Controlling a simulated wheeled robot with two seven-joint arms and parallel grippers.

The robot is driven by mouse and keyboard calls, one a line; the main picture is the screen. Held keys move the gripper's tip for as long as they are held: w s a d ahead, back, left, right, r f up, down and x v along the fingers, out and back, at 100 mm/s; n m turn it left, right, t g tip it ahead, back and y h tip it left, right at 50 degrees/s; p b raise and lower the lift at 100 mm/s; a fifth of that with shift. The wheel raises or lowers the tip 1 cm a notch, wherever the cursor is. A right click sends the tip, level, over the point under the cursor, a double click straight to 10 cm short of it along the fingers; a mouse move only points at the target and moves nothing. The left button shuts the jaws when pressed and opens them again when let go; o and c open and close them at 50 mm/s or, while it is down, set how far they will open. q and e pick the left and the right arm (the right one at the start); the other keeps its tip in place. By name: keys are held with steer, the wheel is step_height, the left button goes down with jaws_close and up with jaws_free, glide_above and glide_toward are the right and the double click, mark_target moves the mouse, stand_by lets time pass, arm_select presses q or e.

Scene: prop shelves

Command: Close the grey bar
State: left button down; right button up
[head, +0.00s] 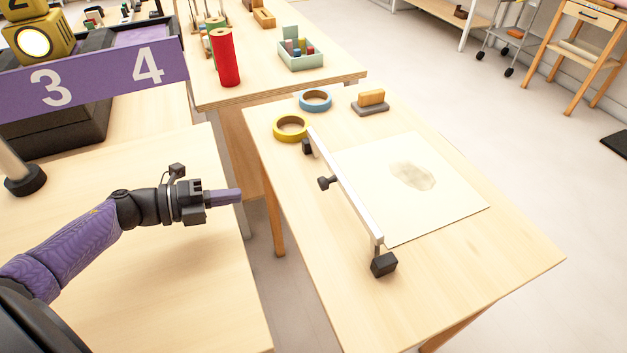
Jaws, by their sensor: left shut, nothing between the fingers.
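The grey bar (350,192) is a long pale metal strip on the right-hand table. It runs along the left edge of a cream sheet (440,205) and appears raised a little above the table top. It has a black block (383,264) at its near end, another black piece at its far end and a black knob (326,183) on its left side. My left gripper (240,196) is shut and empty, with purple fingers pointing right. It is over the gap between the two tables, left of the bar and apart from it. My right gripper is not in view.
A yellow tape roll (290,127), a blue tape roll (315,101) and a wooden-topped block (370,101) stand behind the bar. A red spool (225,58) and a pale green box (300,57) are on the back table. The right table's near part is clear.

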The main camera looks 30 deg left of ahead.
arm_select(q)
steer(key=x, duration=0.4)
steer(key=b+x, duration=0.1)
steer(key=x, duration=0.3)
steer(key=r+b+x, duration=0.1)
steer(key=x, duration=0.4)
steer(key=shift+d, duration=0.1)
steer(key=shift+w+d, duration=0.3)
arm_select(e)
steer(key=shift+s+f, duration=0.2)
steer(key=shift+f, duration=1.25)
